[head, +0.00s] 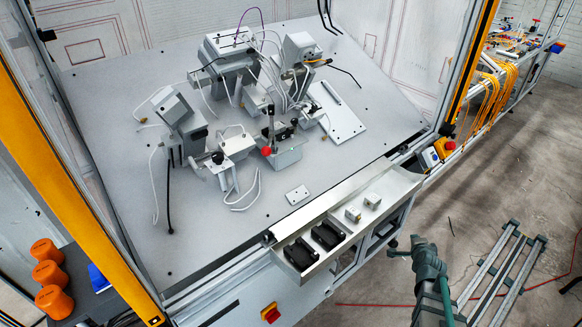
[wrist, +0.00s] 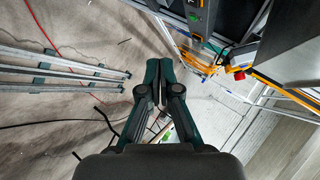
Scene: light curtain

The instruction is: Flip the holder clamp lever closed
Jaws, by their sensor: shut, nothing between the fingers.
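A holder (head: 287,152) stands in the middle of the grey work plate (head: 330,165) in the head view. A dark upright lever (head: 271,122) rises from its left side, and a red ball knob (head: 267,151) sits at its front left. I cannot tell for sure which of these is the clamp lever. My gripper (head: 391,252) is outside the cell, at the lower right, well away from the holder. In the wrist view my gripper's fingers (wrist: 158,66) are together and empty. The wrist view does not show the holder.
Grey fixtures with loose cables surround the holder. A front tray (head: 335,220) with two black blocks (head: 328,236) and small metal pieces lies between my gripper and the plate. Orange-and-metal frame posts (head: 472,62) flank the cell opening.

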